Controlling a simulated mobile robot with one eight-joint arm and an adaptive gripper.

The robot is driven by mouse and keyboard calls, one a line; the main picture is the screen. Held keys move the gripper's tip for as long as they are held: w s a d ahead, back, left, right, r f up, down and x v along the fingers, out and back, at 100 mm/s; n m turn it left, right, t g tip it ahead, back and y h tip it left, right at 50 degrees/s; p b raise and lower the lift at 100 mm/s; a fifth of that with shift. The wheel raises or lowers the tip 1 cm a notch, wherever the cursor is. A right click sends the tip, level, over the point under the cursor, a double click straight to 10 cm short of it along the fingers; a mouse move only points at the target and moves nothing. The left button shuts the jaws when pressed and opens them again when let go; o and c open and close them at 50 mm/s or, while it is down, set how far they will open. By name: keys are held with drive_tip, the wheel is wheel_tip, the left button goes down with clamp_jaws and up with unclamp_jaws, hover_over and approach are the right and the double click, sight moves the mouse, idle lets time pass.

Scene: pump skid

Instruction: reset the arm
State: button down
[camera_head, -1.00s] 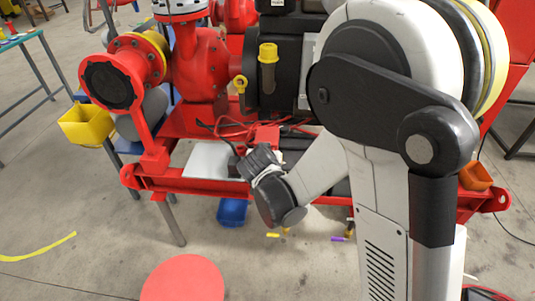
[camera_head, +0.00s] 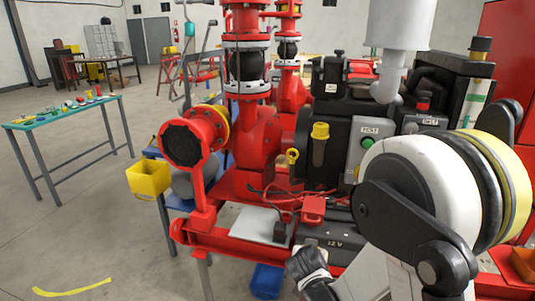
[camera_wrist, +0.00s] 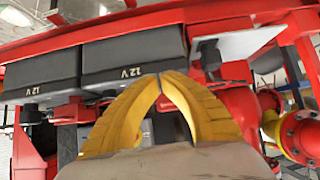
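My gripper (camera_wrist: 159,80) shows in the wrist view as two curved yellow fingers whose tips meet. Nothing shows held between them. Beyond the fingers are two dark batteries (camera_wrist: 130,58) marked 12 V. In the head view my arm (camera_head: 430,190) is bent at the lower right, with a white and dark joint in front of the skid. A dark wrist part of my arm (camera_head: 308,265) shows low at the centre. The fingers are not visible in the head view.
The red pump (camera_head: 258,140) on its red skid frame (camera_head: 205,238) stands close ahead. A yellow bin (camera_head: 148,178) is at its left and a blue bin (camera_head: 266,281) below. A green-topped table (camera_head: 66,112) stands at the far left. The floor at the lower left is mostly clear.

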drive_tip(key=s+d+r+n+g+y, duration=0.1)
drive_tip(key=s+d+r+g, duration=0.15)
drive_tip(key=s+r, duration=0.8)
drive_tip(key=s+r+n+y, duration=0.1)
drive_tip(key=s+r, duration=0.1)
drive_tip(key=s, duration=0.5)
drive_tip(key=s+r+n+y, duration=0.1)
drive_tip(key=s+r, duration=0.2)
drive_tip(key=s, duration=0.5)
